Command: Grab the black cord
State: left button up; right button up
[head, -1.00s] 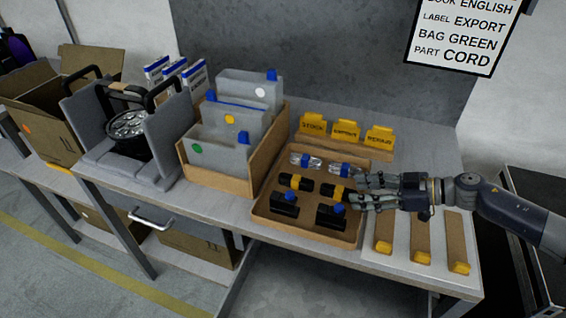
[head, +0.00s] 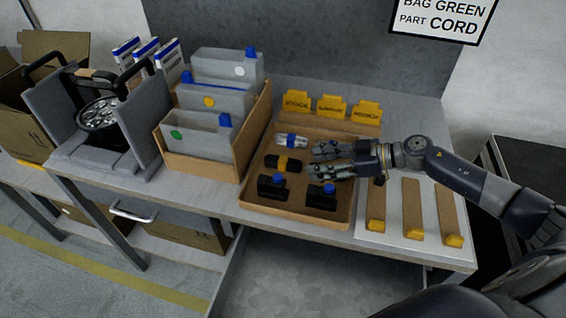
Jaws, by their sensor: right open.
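A black cord bundle with a yellow band (head: 283,163) lies in the left middle of the shallow brown tray (head: 345,219). My right gripper (head: 315,160) is open over the right half of the tray, its fingers pointing left, just right of this bundle. It hides the spot where a second black bundle lay in the earlier view. I cannot tell whether the fingers touch anything. A clear bundle with a blue band (head: 291,140) lies behind the black one. My left gripper is not in view.
Two black blocks with blue knobs, a left one (head: 270,188) and a right one (head: 320,198), stand at the tray's front. A wooden box (head: 210,167) of grey cases is left. Yellow tabs (head: 332,107) stand behind. A white board (head: 398,239) with brown strips lies right.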

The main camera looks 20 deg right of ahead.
aim_at(304, 172)
jog(key=x, duration=0.4)
jog(key=shift+w+a+f, duration=0.1)
jog(key=shift+w+a, duration=0.1)
jog(key=shift+w, duration=0.15)
grip_shut()
